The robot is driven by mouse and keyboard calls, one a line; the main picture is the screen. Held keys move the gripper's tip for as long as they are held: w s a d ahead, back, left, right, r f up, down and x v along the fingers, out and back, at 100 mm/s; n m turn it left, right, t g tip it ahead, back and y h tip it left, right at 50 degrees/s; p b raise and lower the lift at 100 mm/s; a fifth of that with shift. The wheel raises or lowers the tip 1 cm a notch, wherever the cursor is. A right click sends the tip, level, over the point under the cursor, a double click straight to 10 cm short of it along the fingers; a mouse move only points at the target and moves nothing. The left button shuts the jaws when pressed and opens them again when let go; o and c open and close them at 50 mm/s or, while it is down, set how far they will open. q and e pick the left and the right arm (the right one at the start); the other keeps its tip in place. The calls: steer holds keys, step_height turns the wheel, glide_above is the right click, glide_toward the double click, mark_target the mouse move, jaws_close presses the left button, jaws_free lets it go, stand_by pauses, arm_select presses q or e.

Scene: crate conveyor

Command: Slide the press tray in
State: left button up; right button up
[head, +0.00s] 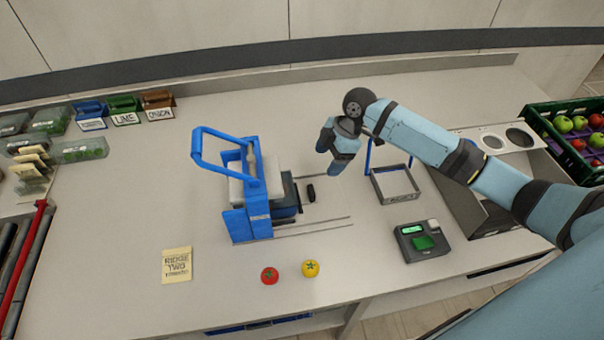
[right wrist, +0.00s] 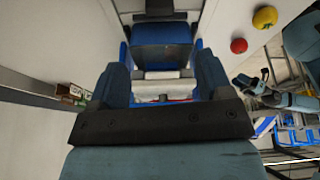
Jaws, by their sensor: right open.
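The blue press (head: 257,170) stands mid-counter with a raised blue handle at its left. Its dark blue press tray (head: 288,196) sticks out of the frame to the right, between two thin rails, with a black handle (head: 310,192) at its outer end. In the right wrist view the tray (right wrist: 160,35) and its handle (right wrist: 160,16) show beyond the fingers. My right gripper (head: 330,160) is above and right of the tray, pointing down. Its fingers (right wrist: 163,85) are open and empty. A small, distant gripper, apparently my left (right wrist: 255,82), shows in the right wrist view; its jaws are unclear.
A red tomato (head: 269,276) and a yellow tomato (head: 311,268) lie in front of the press, with a note card (head: 177,265) to their left. Counter behind the press is clear.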

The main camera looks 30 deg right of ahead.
mark_target(312, 189)
steer(key=shift+m, duration=0.9)
steer(key=x, duration=0.4)
steer(key=p+x, duration=0.1)
steer(key=x, duration=0.3)
steer(key=p+x, duration=0.1)
steer(key=x, duration=0.3)
steer(key=shift+d+f, duration=0.25)
steer(key=shift+a+f, duration=0.2)
steer(key=shift+f, duration=0.35)
